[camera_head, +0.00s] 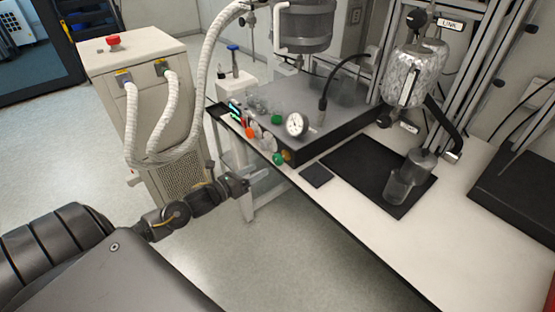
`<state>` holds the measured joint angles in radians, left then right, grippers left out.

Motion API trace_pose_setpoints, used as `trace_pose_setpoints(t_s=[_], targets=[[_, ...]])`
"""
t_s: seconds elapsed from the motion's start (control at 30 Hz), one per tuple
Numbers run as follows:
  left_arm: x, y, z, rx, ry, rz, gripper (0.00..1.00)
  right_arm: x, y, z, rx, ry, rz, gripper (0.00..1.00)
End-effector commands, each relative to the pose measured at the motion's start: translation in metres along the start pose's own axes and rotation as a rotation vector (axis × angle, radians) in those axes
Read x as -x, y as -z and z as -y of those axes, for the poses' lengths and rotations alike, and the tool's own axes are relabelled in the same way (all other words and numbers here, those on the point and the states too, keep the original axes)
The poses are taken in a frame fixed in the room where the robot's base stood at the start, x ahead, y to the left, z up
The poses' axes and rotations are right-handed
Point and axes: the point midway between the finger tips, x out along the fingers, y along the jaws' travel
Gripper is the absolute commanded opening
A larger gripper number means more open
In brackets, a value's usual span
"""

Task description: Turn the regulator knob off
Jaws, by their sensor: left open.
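A dark control box (335,132) stands on the white bench, with a small lit display (235,110) on its front. My right gripper is out of view.
A beige cabinet (150,100) with a red button (113,41) and white hoses (203,90) stands left of the bench. The floor before the bench is clear.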

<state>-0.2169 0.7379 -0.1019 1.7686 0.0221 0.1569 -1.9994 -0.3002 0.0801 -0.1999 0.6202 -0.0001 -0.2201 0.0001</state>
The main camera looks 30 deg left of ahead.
Motion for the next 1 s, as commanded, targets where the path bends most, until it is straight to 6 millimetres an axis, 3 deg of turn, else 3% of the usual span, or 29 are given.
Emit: trace_pose_setpoints(t_s=[0.3, 0.5, 0.93, 1.0], targets=[[-0.059, -0.004, 0.001, 0.002, -0.001, 0.003, 0.61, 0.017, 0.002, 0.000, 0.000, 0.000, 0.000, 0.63], [-0.086, -0.002, 0.000, 0.002, -0.001, 0.001, 0.61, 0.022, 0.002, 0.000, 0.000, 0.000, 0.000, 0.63], [-0.096, 0.000, 0.000, 0.002, 0.000, -0.002, 0.61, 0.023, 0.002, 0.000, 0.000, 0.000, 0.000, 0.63], [-0.096, 0.000, 0.000, 0.002, 0.000, -0.002, 0.53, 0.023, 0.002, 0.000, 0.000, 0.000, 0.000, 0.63]])
